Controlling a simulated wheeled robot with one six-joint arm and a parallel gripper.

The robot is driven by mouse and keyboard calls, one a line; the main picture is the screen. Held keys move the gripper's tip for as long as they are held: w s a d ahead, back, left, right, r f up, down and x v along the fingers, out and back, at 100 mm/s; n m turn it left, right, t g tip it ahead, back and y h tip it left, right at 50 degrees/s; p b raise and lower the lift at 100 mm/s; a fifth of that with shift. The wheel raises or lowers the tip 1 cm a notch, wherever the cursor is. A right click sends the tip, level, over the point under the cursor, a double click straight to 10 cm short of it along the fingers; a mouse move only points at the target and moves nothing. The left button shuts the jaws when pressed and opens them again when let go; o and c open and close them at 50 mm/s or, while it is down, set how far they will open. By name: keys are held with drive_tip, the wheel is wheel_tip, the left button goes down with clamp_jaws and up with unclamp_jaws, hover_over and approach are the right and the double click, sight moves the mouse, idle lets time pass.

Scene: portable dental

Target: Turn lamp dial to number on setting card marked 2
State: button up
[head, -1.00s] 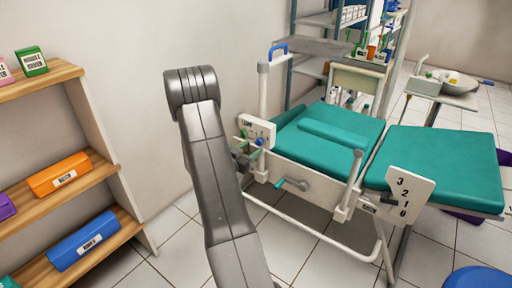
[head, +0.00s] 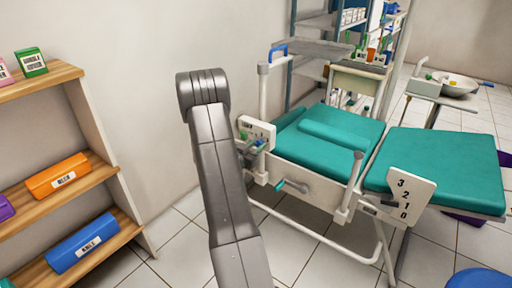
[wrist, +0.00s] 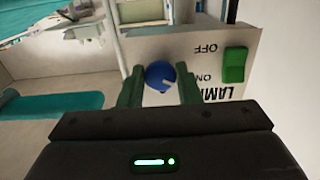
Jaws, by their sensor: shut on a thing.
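The lamp dial (wrist: 158,74) is a round blue knob with a pale mark on its face, in the wrist view. It sits on a white panel (wrist: 215,68) whose upside-down lettering reads LAMP, ON and OFF. A green switch (wrist: 235,65) is to its right. My gripper (wrist: 160,79) has its two green fingers shut on the dial, one on either side. In the head view the white panel (head: 262,131) is at the chair's near left corner. My arm partly covers that area, and the fingers are hard to make out. I cannot identify a setting card marked 2.
The teal dental chair (head: 340,130) fills the centre right. A plate numbered 3 to 0 (head: 409,190) and a teal crank (head: 291,187) are on its near side. A wooden shelf (head: 105,175) with labelled boxes stands left. Tiled floor (head: 180,245) is open between.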

drive_tip(key=shift+f, duration=0.1)
drive_tip(key=m+b, duration=0.6)
drive_tip(key=b, duration=0.1)
drive_tip(key=shift+f, duration=0.15)
drive_tip(key=m+b, duration=0.4)
drive_tip(key=shift+m, duration=0.4)
drive_tip(key=shift+r+m+b, duration=0.2)
drive_tip(key=shift+m+b, duration=0.15)
drive_tip(key=shift+m, duration=0.15)
drive_tip(key=o, duration=1)
drive_tip(key=shift+a+r, duration=0.1)
drive_tip(key=shift+c, duration=0.2)
